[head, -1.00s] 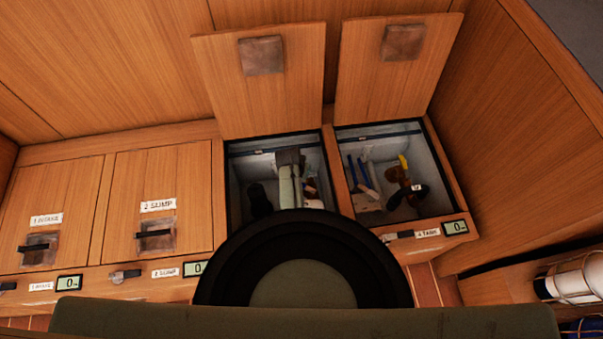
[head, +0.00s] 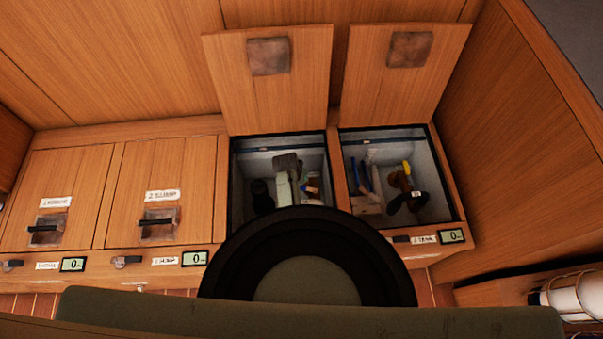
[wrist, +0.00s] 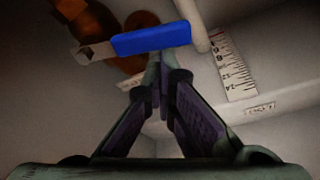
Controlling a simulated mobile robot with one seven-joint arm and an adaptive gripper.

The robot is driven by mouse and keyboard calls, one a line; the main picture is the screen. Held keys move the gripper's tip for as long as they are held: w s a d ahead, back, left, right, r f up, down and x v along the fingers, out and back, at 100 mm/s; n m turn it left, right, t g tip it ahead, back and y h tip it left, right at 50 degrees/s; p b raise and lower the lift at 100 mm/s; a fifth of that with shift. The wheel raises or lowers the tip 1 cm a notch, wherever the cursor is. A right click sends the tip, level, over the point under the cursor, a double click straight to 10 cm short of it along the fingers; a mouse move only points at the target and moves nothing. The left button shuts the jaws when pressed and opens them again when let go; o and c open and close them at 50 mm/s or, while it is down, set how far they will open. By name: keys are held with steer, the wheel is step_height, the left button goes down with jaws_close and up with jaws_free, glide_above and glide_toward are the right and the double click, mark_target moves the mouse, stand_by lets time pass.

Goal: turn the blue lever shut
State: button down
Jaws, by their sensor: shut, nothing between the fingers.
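The blue lever (wrist: 150,39) lies nearly level across the upper middle of the wrist view. Its bare metal end (wrist: 92,53) joins a brass-coloured fitting (wrist: 110,30) on the left. My gripper (wrist: 158,62) is shut and empty, its fingertips right below the middle of the lever's blue grip. I cannot tell whether they touch it. In the head view my green-grey gripper and wrist (head: 284,185) reach down into the left open locker (head: 236,190). The lever cannot be made out clearly there.
A white pipe (wrist: 192,22) and a ruler strip (wrist: 224,65) are close right of the lever. The right open locker (head: 455,190) holds blue parts (head: 364,175) and a yellow-handled fitting (head: 406,170). Lids (head: 268,95) stand raised behind. Two lockers on the left are closed.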

steer(key=shift+s+a+f+p, duration=0.1)
steer(key=shift+s+a+p, duration=0.1)
steer(key=shift+s, duration=0.25)
steer(key=shift+s+a+p, duration=0.15)
steer(key=shift+s+p, duration=0.05)
steer(key=shift+s, duration=0.2)
